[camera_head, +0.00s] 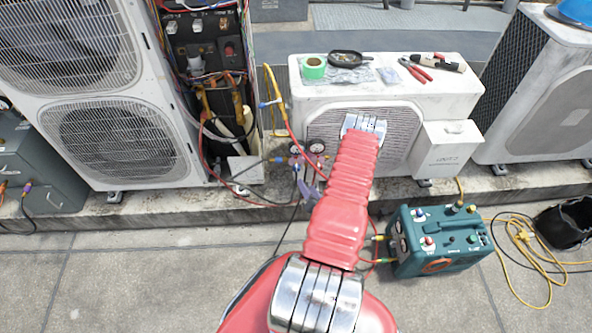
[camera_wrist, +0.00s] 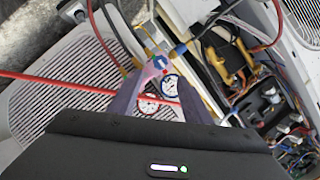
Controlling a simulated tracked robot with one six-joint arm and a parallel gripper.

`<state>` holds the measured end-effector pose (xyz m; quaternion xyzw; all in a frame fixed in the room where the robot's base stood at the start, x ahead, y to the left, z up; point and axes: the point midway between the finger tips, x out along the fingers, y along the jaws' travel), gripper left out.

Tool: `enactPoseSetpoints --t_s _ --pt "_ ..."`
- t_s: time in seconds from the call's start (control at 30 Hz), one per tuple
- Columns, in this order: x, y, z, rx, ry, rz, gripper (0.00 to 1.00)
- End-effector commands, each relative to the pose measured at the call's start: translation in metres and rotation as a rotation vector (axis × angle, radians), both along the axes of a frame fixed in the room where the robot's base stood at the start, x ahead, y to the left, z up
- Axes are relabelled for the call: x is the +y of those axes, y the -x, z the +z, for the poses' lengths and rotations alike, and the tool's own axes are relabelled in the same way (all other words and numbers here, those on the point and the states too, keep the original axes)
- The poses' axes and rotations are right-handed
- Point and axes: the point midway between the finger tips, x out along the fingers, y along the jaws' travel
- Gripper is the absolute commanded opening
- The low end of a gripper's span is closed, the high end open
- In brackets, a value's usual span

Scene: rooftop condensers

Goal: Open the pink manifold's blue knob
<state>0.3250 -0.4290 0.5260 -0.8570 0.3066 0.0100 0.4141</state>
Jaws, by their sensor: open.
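The pink manifold (camera_wrist: 149,73) shows in the wrist view, just beyond my gripper's fingertips. It has a red-rimmed gauge (camera_wrist: 148,103) and a blue-rimmed gauge (camera_wrist: 171,88). The blue knob (camera_wrist: 159,60) is small, on the manifold's face near the tips. My gripper (camera_wrist: 155,76) is open, its purple-grey fingers on either side of the gauges. I cannot tell whether they touch the knob.
Red, yellow and dark hoses run around the manifold. An open condenser (camera_head: 208,75) with wiring stands left. A teal recovery machine (camera_head: 438,240) stands on the paving, right of my arm.

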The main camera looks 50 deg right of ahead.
Motion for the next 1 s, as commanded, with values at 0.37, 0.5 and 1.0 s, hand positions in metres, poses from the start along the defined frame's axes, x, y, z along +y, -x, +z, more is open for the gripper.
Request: enactPoseSetpoints --t_s 0.37,0.5,1.0 --pt "-0.004 -0.005 -0.002 0.002 0.002 0.002 0.44" --pt "-0.01 -0.017 -0.005 0.002 0.003 0.004 0.44" --pt "-0.049 -0.077 -0.026 0.002 0.002 0.002 0.44"
